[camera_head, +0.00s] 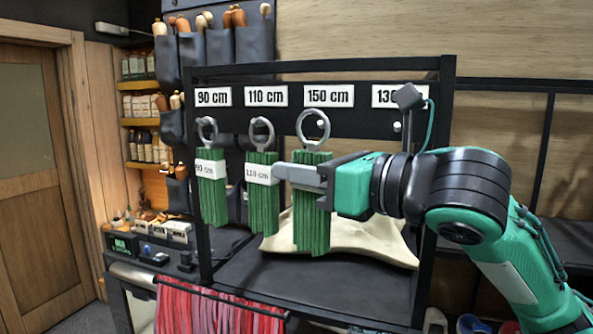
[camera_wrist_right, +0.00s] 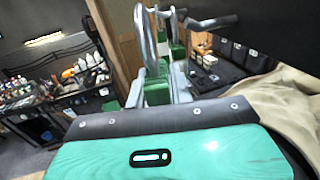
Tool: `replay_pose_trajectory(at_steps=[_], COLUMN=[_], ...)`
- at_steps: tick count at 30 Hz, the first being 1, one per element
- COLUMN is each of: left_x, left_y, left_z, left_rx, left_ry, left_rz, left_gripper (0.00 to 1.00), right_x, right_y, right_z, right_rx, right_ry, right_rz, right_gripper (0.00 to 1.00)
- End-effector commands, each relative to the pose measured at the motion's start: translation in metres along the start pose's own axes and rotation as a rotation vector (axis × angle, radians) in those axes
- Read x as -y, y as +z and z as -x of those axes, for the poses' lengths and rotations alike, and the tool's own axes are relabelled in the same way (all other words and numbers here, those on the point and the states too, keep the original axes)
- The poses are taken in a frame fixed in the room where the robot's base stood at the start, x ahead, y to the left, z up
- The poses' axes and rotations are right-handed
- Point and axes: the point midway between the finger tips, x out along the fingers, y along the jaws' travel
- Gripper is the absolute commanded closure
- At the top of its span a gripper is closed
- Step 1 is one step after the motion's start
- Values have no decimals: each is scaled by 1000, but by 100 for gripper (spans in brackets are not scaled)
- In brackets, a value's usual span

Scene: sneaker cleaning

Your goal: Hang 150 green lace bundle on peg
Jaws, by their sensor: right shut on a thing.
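My right gripper (camera_head: 300,172) is shut on the green lace bundle (camera_head: 312,228) below the 150 cm label (camera_head: 328,96). The bundle hangs upright, with its metal ring (camera_head: 313,128) on top. In the head view the pale tip of a peg (camera_head: 321,124) shows inside the ring's outline. In the right wrist view the ring (camera_wrist_right: 147,40) stands left of a dark peg (camera_wrist_right: 212,22), and a gap shows between them, so the ring looks in front of the peg tip. The gripper's fingers hide part of the bundle. My left gripper is not in view.
Bundles labelled 90 cm (camera_head: 212,200) and 110 cm (camera_head: 263,205) hang by rings to the left, the latter close to my fingertips. An empty peg (camera_head: 397,127) shows at the right label. A beige cloth (camera_head: 370,240) lies on the dark shelf below. Red laces (camera_head: 215,310) hang in front.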

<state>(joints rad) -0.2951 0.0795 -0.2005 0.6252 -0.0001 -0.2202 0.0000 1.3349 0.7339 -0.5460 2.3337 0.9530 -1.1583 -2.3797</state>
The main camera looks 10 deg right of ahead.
Motion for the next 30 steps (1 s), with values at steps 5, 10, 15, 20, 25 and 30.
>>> replay_pose_trajectory(at_steps=[5, 10, 15, 20, 25, 30], left_x=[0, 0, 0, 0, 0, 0], left_y=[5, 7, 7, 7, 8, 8], left_z=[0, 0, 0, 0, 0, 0], left_rx=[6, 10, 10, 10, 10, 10], left_ry=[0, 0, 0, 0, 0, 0], left_rz=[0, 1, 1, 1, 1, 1], left_gripper=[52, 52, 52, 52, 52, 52], right_x=[11, 21, 30, 40, 47, 52], right_y=[-1, -2, -3, -3, -8, -11], right_z=[-3, -6, -8, -11, -12, -13], right_rx=[-1, 0, -1, 0, -1, 0], right_ry=[0, -2, 0, -1, -2, -3], right_rz=[-2, -2, -2, -2, 1, 1], right_gripper=[100, 100, 100, 100, 100, 100])
